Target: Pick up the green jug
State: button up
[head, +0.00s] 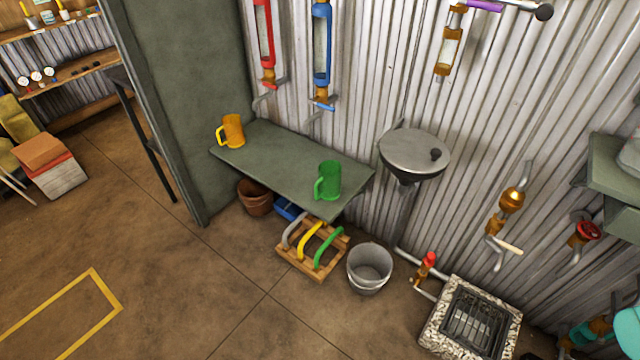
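The green jug (328,181) stands upright on the right part of a grey-green bench (268,163) against the corrugated wall. Its handle points to the left. It stands apart from the yellow-orange jug (233,131), which is upright near the bench's left end with its handle also to the left. Nothing covers the green jug. My gripper is not in view.
A round metal basin (414,153) is right of the bench. Below are a wooden rack (290,258), a grey bucket (370,268), a terracotta pot (255,197) and a stone-edged drain (440,340). Pipes line the wall. Floor in front is clear.

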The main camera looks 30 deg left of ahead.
aim_at(327, 187)
jog(key=u, duration=0.75)
jog(key=i, duration=1.15)
jog(key=u, duration=0.6)
jog(key=k, duration=0.6)
jog(key=u, duration=0.4)
jog(key=i, duration=1.35)
jog(key=z, duration=0.7)
